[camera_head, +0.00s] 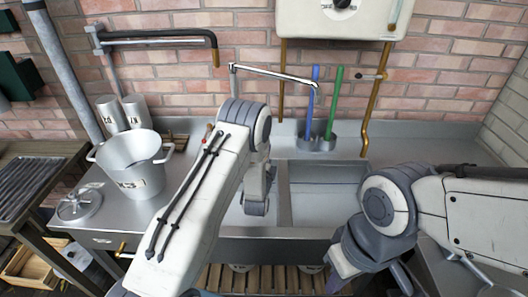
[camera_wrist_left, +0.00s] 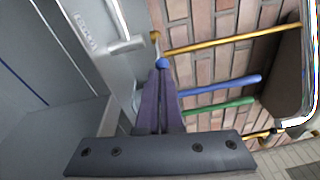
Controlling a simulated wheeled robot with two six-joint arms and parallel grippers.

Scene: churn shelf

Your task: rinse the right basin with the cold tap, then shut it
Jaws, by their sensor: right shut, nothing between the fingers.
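The right basin (camera_head: 320,204) is an empty-looking steel trough right of the divider in the head view. The chrome swing spout (camera_head: 275,73) reaches right from the wall above the sink; I see no water from it. In the left wrist view a blue ball knob (camera_wrist_left: 162,62) sits by a brass pipe, right at the tips of my left gripper (camera_wrist_left: 160,72). The purple fingers look shut; whether they touch the knob is unclear. In the head view my left arm hides that gripper and knob. My right gripper (camera_head: 338,279) is shut and empty, low in front of the right basin.
A red knob (camera_head: 208,129) shows beside my left arm. A blue stick (camera_head: 312,101) and a green stick (camera_head: 334,102) stand in steel cups behind the sink. A white wall heater (camera_head: 350,16) hangs above.

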